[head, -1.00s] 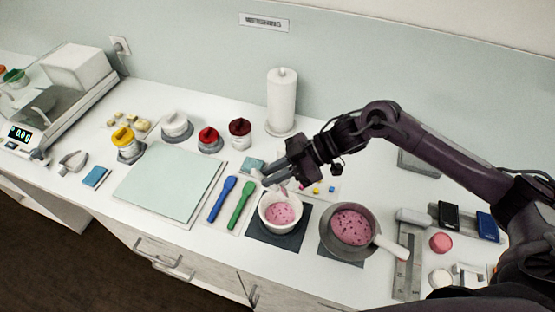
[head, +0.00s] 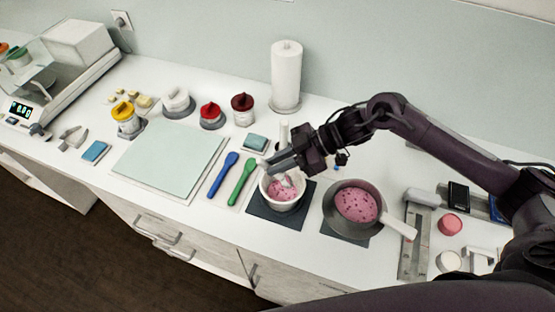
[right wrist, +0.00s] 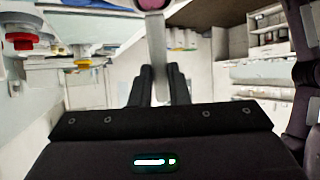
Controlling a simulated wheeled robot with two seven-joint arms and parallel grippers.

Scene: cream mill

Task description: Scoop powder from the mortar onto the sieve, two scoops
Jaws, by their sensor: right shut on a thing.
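The white mortar (head: 267,196) holds pink powder and stands on a dark mat in the head view. The grey sieve (head: 331,217), with its pale handle, stands to the right of it and holds pink powder with dark specks. My right gripper (head: 272,167) is over the mortar, shut on a pale scoop (head: 284,132). The scoop's handle stands up above the fingers, and its lower end is inside the mortar, partly hidden. In the right wrist view the scoop's grey shaft (right wrist: 157,55) runs between the fingers, with pink at the top edge. My left gripper is not in view.
A blue spatula (head: 222,176) and a green spatula (head: 242,182) lie left of the mortar, beside a pale green board (head: 168,150). Lidded jars and a paper towel roll (head: 286,78) stand behind. A metal ruler-like plate (head: 414,250) lies right of the sieve.

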